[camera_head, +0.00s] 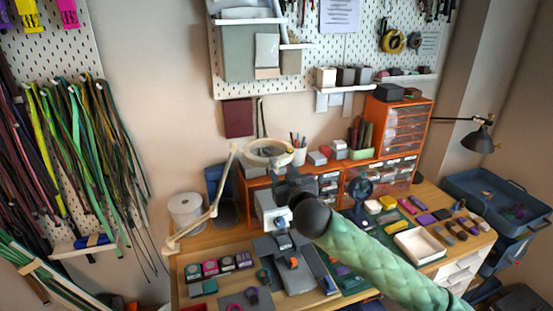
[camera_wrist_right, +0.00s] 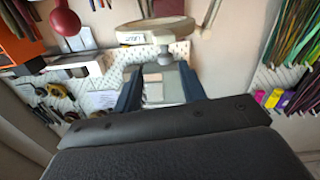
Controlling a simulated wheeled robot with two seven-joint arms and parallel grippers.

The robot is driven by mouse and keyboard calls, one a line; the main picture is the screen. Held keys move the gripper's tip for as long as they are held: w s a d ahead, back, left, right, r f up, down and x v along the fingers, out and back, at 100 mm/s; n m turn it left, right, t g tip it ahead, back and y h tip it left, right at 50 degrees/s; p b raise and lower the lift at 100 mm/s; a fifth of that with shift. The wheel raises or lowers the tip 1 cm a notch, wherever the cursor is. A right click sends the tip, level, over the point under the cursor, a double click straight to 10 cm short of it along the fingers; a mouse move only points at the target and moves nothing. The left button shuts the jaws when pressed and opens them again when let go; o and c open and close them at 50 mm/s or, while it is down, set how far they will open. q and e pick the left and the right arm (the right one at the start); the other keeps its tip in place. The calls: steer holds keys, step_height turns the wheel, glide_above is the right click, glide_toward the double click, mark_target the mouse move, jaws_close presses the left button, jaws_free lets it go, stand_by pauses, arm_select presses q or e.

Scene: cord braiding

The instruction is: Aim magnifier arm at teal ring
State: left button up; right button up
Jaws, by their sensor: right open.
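The magnifier (camera_head: 268,152) has a cream round head on a jointed cream arm (camera_head: 228,180) at the back left of the desk. Its rim and small knob also show in the right wrist view (camera_wrist_right: 152,31), just beyond the fingertips. My right gripper (camera_head: 286,183) is below and slightly right of the magnifier head. In its wrist view, the two dark fingers (camera_wrist_right: 160,88) stand apart with no object clearly held; I cannot tell whether they touch the knob. My left gripper is out of view.
A grey stand (camera_head: 270,248) is below my right gripper. A white spool (camera_head: 187,212) stands at the left. Orange drawers (camera_head: 401,127) stand behind, and a white tray (camera_head: 420,245) is at the right. Cords (camera_head: 85,140) hang on the left wall.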

mark_target(274, 161)
steer(key=shift+w+a+r+m+y+p, duration=0.35)
steer(key=shift+w+a+m, duration=0.1)
steer(key=shift+m, duration=0.15)
steer(key=p+x, duration=0.2)
steer(key=x, duration=0.3)
steer(key=shift+w+a+p, duration=0.15)
steer(key=shift+w+p, duration=0.15)
steer(key=shift+p, duration=0.05)
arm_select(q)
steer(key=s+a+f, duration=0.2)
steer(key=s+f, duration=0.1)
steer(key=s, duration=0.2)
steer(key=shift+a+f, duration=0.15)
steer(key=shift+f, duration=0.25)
arm_select(e)
steer(key=shift+w+a+f, duration=0.1)
steer(key=shift+w+f, duration=0.05)
steer(key=shift+w, duration=0.25)
jaws_close()
